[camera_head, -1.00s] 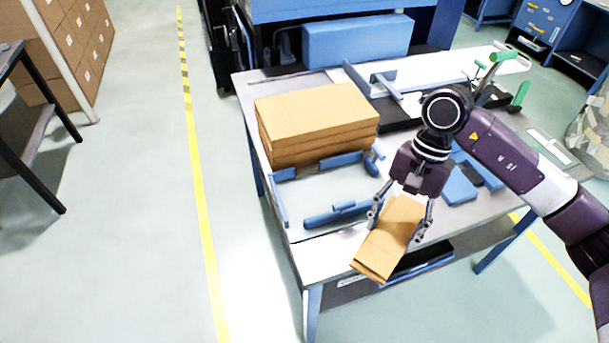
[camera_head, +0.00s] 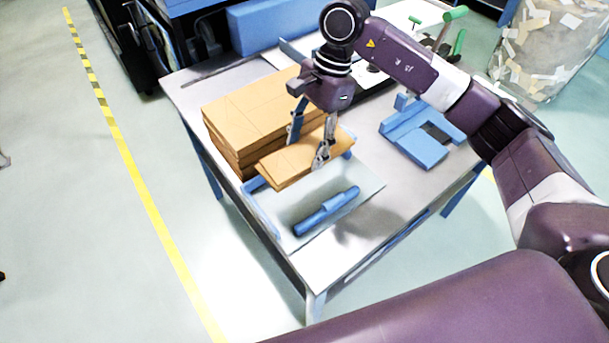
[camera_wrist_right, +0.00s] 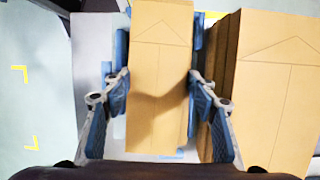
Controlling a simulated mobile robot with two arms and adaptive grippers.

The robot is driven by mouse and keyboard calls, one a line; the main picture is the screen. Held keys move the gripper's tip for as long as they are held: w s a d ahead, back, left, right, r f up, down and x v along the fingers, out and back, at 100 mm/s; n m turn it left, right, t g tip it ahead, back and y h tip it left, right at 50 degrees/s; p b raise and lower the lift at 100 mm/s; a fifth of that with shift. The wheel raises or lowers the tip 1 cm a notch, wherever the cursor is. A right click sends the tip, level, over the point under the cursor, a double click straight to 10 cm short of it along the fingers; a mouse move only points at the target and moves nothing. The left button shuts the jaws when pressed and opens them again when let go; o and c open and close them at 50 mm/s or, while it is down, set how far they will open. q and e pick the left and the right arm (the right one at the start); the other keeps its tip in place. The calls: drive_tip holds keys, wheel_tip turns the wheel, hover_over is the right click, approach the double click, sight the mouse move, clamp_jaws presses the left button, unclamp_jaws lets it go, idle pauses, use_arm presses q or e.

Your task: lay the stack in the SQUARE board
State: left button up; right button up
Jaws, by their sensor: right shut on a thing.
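My right gripper (camera_head: 306,150) is shut on a small stack of brown kraft pieces (camera_head: 280,166). It holds the stack over the back part of a pale board with blue edge bars (camera_head: 362,186), which I take to be the square board. A blue bar with a raised block (camera_head: 327,210) lies on the front of the board. In the right wrist view the fingers grip the stack (camera_wrist_right: 160,85) by its two long sides. Whether the stack touches the board is unclear. My left gripper is not in view.
A tall pile of large kraft sheets (camera_head: 245,115) stands close behind and left of the held stack. A blue fixture (camera_head: 420,145) sits to the right on the grey table (camera_head: 345,255). The table's front corner is clear.

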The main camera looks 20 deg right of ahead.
wheel_tip(320, 180, down, 7)
drive_tip(key=shift+w+p, duration=0.1)
drive_tip(key=shift+p, duration=0.4)
drive_tip(key=shift+f, duration=0.55)
wheel_tip(320, 180, down, 4)
drive_tip(key=shift+r+p, duration=0.1)
drive_tip(key=shift+p, duration=0.3)
drive_tip(key=o, duration=1.4)
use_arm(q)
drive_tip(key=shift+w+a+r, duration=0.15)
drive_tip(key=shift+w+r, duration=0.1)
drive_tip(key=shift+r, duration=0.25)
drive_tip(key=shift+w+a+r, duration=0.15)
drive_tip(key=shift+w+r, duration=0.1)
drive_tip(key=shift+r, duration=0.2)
use_arm(e)
drive_tip(key=shift+o, duration=0.2)
